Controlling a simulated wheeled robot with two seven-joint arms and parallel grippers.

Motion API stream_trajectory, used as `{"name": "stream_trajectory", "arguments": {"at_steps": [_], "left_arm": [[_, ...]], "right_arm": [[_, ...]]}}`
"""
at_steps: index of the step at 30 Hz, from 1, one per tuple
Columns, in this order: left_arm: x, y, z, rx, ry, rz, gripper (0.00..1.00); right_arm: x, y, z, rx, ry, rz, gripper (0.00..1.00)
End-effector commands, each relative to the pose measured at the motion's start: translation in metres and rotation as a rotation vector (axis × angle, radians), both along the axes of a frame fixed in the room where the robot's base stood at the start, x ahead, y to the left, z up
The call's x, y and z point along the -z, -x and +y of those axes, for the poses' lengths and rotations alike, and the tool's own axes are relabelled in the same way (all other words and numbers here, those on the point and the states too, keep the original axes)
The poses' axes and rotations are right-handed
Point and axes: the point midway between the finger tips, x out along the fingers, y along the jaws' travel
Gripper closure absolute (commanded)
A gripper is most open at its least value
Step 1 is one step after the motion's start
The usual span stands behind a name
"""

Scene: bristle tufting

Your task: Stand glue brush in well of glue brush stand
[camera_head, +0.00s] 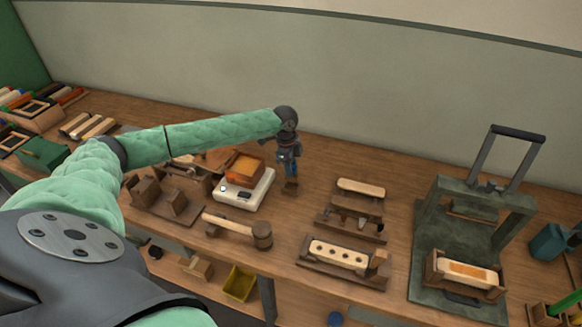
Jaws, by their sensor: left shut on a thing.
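My left gripper (288,157) points down near the back of the bench, left of the picture's middle. It is shut on the glue brush (293,168), of which a small bluish part shows below the fingers. The rest of the brush is hidden by the gripper or too small to make out. A small dark brown block, which looks like the glue brush stand (291,187), sits on the bench directly below. I cannot tell whether the brush tip is in its well or just above it. My right gripper is not in view.
A white scale (243,190) carrying an orange-filled wooden box (245,167) stands just left of the stand. A mallet (240,230) lies in front. Wooden jigs (352,222) and a dark green press (470,240) stand to the right. Bare bench lies behind the jigs.

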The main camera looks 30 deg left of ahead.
Motion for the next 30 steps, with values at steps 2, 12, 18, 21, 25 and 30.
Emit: {"name": "stream_trajectory", "arguments": {"at_steps": [2, 12, 18, 21, 25, 30], "left_arm": [[-0.0007, 0.0, 0.0, 0.0, 0.0, 0.0, 0.91], [-0.0007, 0.0001, -0.0001, 0.0, 0.0, 0.001, 0.91], [-0.0002, 0.0, -0.0002, 0.0, 0.0, 0.0, 0.91], [0.0001, 0.0, -0.0002, 0.0, 0.0, 0.0, 0.91], [0.0, -0.0001, -0.0002, 0.0, 0.0, 0.0, 0.91], [-0.0001, -0.0001, -0.0001, 0.0, 0.0, 0.0, 0.91]], "right_arm": [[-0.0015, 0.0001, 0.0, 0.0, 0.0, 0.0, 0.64], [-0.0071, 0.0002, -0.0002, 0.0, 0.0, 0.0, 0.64], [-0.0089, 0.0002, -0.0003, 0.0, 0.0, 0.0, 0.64], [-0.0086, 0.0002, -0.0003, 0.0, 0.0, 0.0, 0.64], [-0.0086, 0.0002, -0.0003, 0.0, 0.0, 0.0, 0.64], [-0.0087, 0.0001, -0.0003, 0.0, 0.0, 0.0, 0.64]]}}
